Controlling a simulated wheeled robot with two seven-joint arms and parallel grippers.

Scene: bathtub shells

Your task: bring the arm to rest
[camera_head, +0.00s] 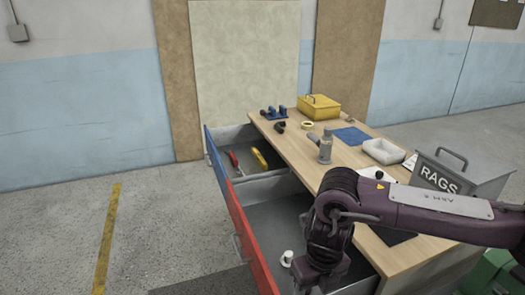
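My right arm (440,212), dark purple, comes in from the right over the workbench and bends down at its dark wrist. My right gripper (320,272) points down over the open red-fronted drawer at the bottom edge. Its fingertips are cut off or hidden, so I cannot tell whether it is open or holds anything. A small white cylindrical item (287,258) is in that drawer, just left of the gripper. My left arm and gripper are not in view.
The wooden workbench (300,150) carries a yellow toolbox (319,107), a grey-green tool (326,147), a white tray (384,151) and a grey RAGS bin (455,178). The red-fronted drawer (249,238) and blue-fronted drawer (215,153) stand open. Floor at left is clear.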

